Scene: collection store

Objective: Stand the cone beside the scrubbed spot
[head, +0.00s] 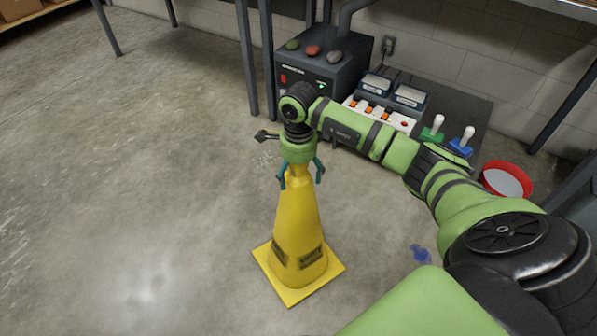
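The yellow cone (298,235) stands upright on its square base on the concrete floor, with dark label patches low on its sides. My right gripper (301,178) is right above it, pointing down, with its teal fingers apart on either side of the cone's narrow top. A gap shows between the right-hand finger and the cone, so the gripper looks open. A pale, shiny patch (150,282) lies on the floor to the left; I cannot tell if it is the scrubbed spot or reflected light. A small blue mark (420,253) lies on the floor to the right. My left gripper is not in view.
A dark control box (320,72) with coloured knobs stands at the back by the wall. Beside it are a panel of switches, a green-based lever (433,128), a blue-based lever (462,143) and a red round container (506,179). The floor at left is clear.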

